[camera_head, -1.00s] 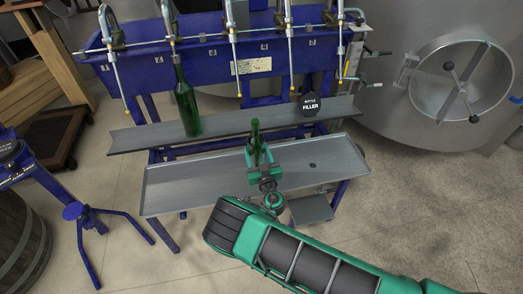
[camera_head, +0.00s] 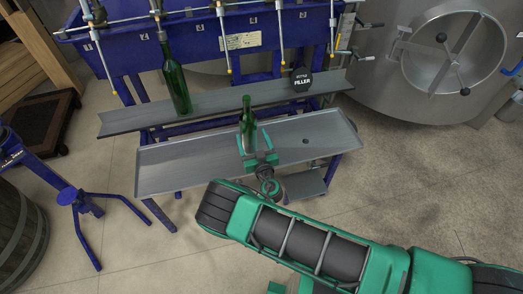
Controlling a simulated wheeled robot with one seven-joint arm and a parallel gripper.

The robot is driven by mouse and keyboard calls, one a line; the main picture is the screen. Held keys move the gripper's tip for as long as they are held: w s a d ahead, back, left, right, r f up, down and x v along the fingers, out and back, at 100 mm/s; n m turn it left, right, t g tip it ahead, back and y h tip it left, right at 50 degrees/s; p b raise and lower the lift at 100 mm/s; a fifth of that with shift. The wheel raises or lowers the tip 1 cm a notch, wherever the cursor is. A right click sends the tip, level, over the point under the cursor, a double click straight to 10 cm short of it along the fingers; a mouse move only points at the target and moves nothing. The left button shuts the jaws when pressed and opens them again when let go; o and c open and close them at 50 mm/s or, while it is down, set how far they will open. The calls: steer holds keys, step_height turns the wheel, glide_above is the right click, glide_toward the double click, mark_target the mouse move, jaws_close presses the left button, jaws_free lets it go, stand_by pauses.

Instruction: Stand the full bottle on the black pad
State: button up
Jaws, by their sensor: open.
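A green bottle (camera_head: 248,124) stands upright on the front steel tray (camera_head: 180,174). My gripper (camera_head: 257,160) is open low at this bottle, with its jaws near the bottle's lower part; whether they touch it cannot be told. A second, taller-looking dark green bottle (camera_head: 176,86) stands upright on the rear shelf (camera_head: 130,118), under the blue filler. I cannot tell from the glass which bottle is full. A small dark round spot (camera_head: 305,141), possibly the black pad, lies on the tray to the right of the gripper.
The blue filler frame (camera_head: 190,42) with several hanging spouts stands behind the shelf. A steel tank (camera_head: 440,60) is at right, a barrel (camera_head: 18,225) at left. The tray's left half is clear.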

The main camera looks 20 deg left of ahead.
steer(key=v, duration=0.8)
steer(key=shift+s, duration=0.1)
